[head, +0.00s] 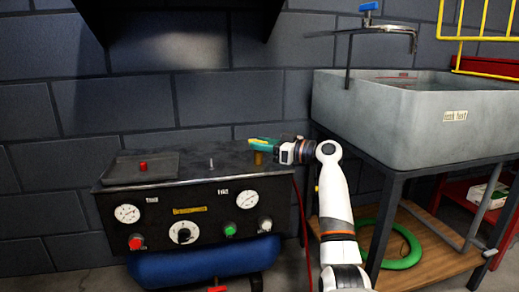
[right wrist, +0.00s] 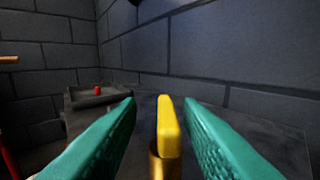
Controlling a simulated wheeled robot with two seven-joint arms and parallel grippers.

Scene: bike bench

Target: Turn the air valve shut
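The air valve has a brass body (head: 258,159) standing on the right end of the dark bench top. Its yellow lever (right wrist: 167,124) shows upright in the right wrist view, above the brass body (right wrist: 163,165). My right gripper (head: 259,142) reaches in from the right, over the valve. In the right wrist view its two green fingers (right wrist: 160,101) are open, one on each side of the lever. Gaps show between the lever and both fingers. In the head view the fingers hide most of the lever. My left gripper is not in view.
The bench (head: 180,193) carries gauges and knobs on its front, with a blue tank (head: 200,262) below. A dark tray (head: 125,168) with a red item and a small metal pin (head: 211,163) are on top. A grey sink (head: 400,120) stands right; a block wall is close behind.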

